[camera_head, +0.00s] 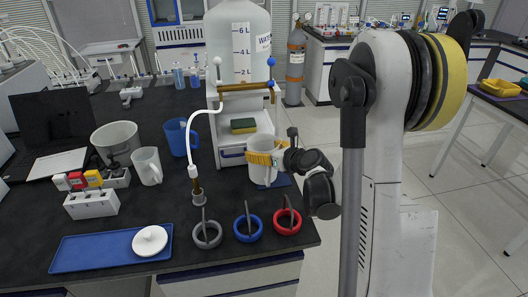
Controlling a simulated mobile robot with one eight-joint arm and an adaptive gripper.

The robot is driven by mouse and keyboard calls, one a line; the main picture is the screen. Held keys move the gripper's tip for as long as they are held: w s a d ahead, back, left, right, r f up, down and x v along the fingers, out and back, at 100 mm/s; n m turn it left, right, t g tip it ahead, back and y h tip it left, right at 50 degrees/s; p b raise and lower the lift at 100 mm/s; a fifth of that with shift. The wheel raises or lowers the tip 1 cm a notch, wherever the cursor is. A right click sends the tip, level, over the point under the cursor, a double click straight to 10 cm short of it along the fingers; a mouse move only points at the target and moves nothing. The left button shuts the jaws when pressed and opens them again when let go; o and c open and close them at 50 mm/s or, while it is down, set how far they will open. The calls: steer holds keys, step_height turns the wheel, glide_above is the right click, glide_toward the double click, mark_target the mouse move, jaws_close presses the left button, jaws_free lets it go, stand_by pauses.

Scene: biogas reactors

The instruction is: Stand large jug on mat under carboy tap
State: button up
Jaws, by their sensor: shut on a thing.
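The large white jug (262,174) is upright at the front right of the carboy stand, with an orange-yellow band across its upper part. My gripper (280,157) is shut on its right side; the fingertips are hard to make out. A dark blue mat (285,181) shows beside the jug's base and is partly hidden by it. I cannot tell whether the jug touches the mat. The clear carboy (238,45) stands above, on a white stand. Its brass tap pipe (245,87) has a blue-knobbed valve at the right end, above the jug.
A blue jug (180,137), a smaller white jug (148,166) and a grey bucket (117,142) stand to the left. A white hose (190,135) hangs to a brass fitting. Grey, blue and red rings (288,222) lie in front. A blue tray (85,250) is front left.

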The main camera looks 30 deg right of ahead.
steer(key=shift+f, duration=0.1)
steer(key=o, duration=1.2)
steer(key=p+v, duration=0.3)
steer(key=v, duration=0.9)
steer(key=s+a+r+n+g, duration=0.2)
steer(key=s+a+n, duration=0.1)
steer(key=a+n, duration=0.55)
steer(key=s+a+r+n+g, duration=0.2)
steer(key=s+a+n, duration=0.25)
steer(key=n, duration=0.65)
steer(key=s+a+r+n+g+h, duration=0.1)
steer(key=s+a+n, duration=0.3)
steer(key=s+n, duration=0.6)
steer(key=r+n+g, duration=0.1)
steer(key=n, duration=0.4)
steer(key=shift+h, duration=0.3)
